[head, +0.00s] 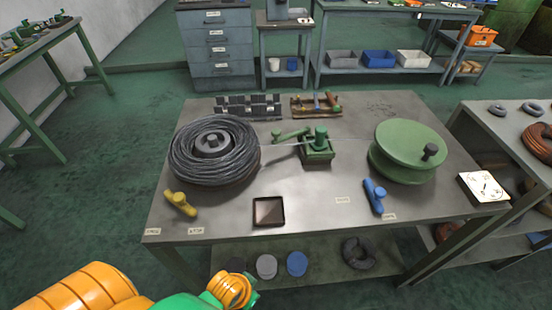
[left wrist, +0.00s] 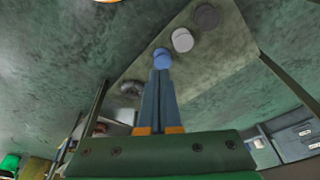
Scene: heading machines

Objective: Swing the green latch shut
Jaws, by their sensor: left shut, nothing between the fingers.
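A green lever (head: 291,135), which looks like the green latch, lies slanted on the table just left of a green block-shaped fixture (head: 318,150) with an upright knob. Whether the lever touches the fixture is too small to tell. A thin wire runs from the black coil to the fixture. My left gripper (left wrist: 161,72) shows in the left wrist view with its fingers together and empty, over the lower shelf and floor, well away from the lever. In the head view only part of my left arm shows at the bottom left. My right gripper is not in view.
The table (head: 235,222) also holds a black wire coil (head: 190,165), a green spool (head: 405,150), a yellow handle (head: 180,203), a blue handle (head: 376,195) and a small brown tray (head: 268,211). Discs, including a blue one (head: 297,263), lie on the lower shelf.

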